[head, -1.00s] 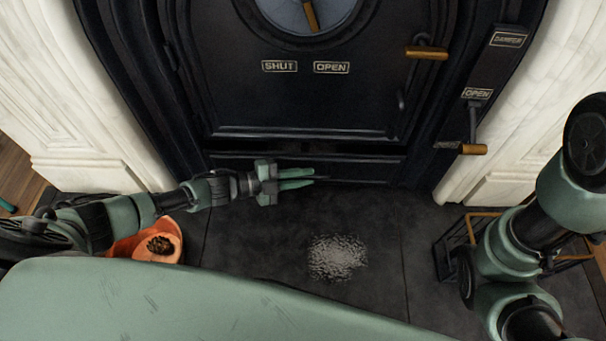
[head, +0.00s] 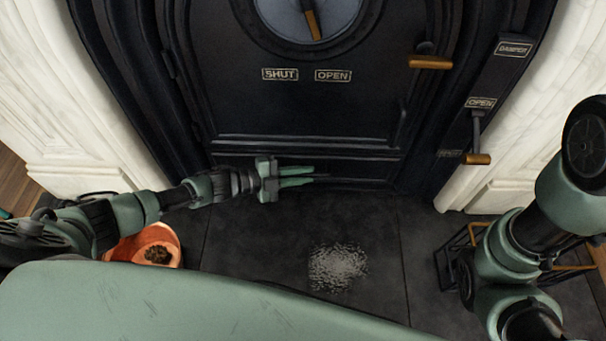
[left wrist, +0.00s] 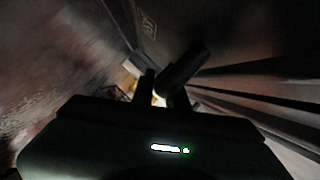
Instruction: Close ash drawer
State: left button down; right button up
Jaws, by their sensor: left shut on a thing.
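The ash drawer (head: 365,168) is the low dark front under the stove door. It looks nearly level with the stove's front, but dark shading hides whether a gap remains. My left gripper (head: 300,177) reaches in from the left, low and close in front of the drawer. Its jaws are shut on a dark handle. In the left wrist view, a dark rounded bar (left wrist: 185,66) shows at the fingertips of my left gripper (left wrist: 166,88). My right arm is at the right edge of the head view; its gripper is out of sight.
The stove door (head: 310,105) is closed above the drawer. A damper lever (head: 477,158) sticks out at the right. An orange bowl (head: 172,245) with a dark cone stands under my left arm. Grey ash (head: 338,267) lies on the hearth. A wire rack (head: 455,260) stands at the right.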

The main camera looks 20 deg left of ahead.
pick_arm(q)
jog(key=c, duration=1.4)
grip_release()
jog(key=shift+w+a+r, duration=0.2)
jog(key=shift+w+a, duration=0.35)
jog(key=shift+s+d, duration=0.1)
